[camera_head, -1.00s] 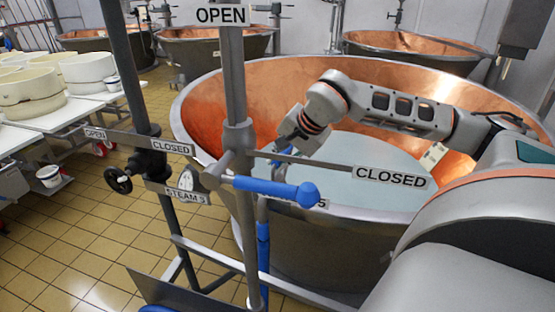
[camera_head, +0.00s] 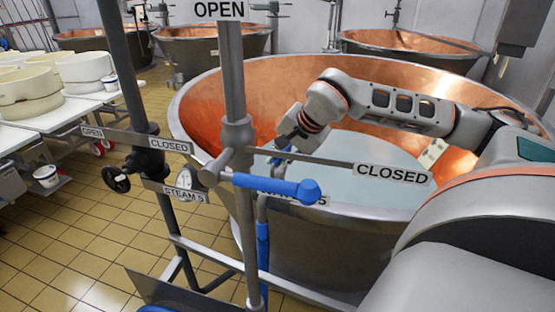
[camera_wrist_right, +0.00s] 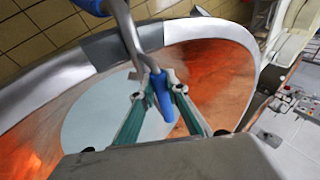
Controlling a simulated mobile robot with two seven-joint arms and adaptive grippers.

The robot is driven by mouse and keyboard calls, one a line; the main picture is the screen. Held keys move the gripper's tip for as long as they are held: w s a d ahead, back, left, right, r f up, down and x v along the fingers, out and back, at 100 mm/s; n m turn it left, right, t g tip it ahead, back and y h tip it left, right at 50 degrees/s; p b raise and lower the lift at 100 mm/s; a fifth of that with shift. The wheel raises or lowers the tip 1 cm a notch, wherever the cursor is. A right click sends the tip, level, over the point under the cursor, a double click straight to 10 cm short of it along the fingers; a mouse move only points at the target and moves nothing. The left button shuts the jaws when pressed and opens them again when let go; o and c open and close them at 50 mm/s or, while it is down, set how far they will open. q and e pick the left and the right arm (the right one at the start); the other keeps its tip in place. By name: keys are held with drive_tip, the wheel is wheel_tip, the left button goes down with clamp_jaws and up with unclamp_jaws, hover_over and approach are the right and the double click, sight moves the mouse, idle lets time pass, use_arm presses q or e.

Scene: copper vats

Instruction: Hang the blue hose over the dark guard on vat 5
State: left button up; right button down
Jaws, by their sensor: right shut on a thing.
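Vat 5 (camera_head: 330,240) is the big copper-lined vat in front of me, with pale liquid inside. My right gripper (camera_head: 283,152) reaches over its near left rim. In the right wrist view my right gripper (camera_wrist_right: 158,88) is shut on the blue end of the blue hose (camera_wrist_right: 161,98), above the inside of the vat. A grey metal bend joins this end to a blue part outside the rim. The dark guard (camera_wrist_right: 108,48) is a darker stretch of rim that the bend crosses; I cannot tell whether they touch. The hose's lower blue part (camera_head: 263,245) hangs outside the vat.
Upright pipes (camera_head: 236,90) with sign plates and a blue-handled valve (camera_head: 280,187) stand between me and the vat. A hand wheel (camera_head: 116,179) is at the left. White moulds (camera_head: 85,70) stand on tables at the far left. More copper vats (camera_head: 210,45) are behind.

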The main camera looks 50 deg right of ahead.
drive_tip(key=shift+f, duration=0.1)
drive_tip(key=c, duration=1.9)
unclamp_jaws()
drive_tip(key=shift+v, duration=3.75)
